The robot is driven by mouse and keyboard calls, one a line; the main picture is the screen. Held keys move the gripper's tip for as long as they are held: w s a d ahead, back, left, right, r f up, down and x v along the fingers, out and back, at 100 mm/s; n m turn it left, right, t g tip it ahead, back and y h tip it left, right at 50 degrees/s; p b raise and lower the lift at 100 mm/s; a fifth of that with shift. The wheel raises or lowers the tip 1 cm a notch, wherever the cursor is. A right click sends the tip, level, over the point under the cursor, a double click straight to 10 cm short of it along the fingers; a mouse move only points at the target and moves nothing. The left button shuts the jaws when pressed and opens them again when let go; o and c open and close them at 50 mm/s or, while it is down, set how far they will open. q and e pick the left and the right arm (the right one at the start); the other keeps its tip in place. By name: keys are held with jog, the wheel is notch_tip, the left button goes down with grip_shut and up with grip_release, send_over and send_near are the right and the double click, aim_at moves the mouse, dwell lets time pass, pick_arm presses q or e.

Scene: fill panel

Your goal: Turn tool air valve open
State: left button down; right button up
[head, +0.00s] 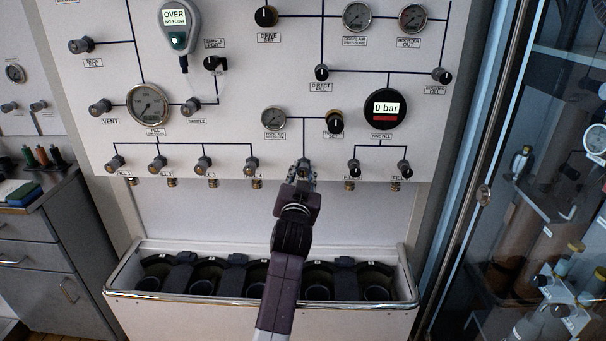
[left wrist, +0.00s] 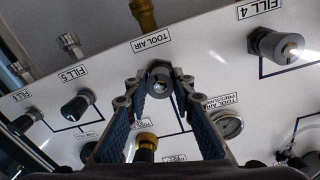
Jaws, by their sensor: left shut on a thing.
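The tool air valve (left wrist: 160,76) is a dark knob with a bright metal centre. In the left wrist view its TOOL AIR label (left wrist: 152,41) is above it, with a brass fitting beyond. My left gripper (left wrist: 160,86) has its two blue-padded fingers on either side of the knob and is shut on it. In the head view my left gripper (head: 302,175) reaches up to the bottom row of valves and largely hides the knob. My right gripper is in neither view.
The FILL 4 valve (head: 251,166) is left of my gripper and the FILL 5 valve (head: 353,167) is right. A tool air pressure gauge (head: 274,121) and a black gold-rimmed knob (head: 335,122) sit above. A trough (head: 140,293) with several cylinder wells is below.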

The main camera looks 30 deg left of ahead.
pick_arm(q)
jog(key=shift+f+n, duration=0.1)
jog(key=shift+n, duration=0.8)
jog(key=c, duration=1.7)
grip_release()
jog(key=shift+o, duration=0.4)
notch_tip(320, 180, up, 10)
jog(key=shift+r, duration=0.1)
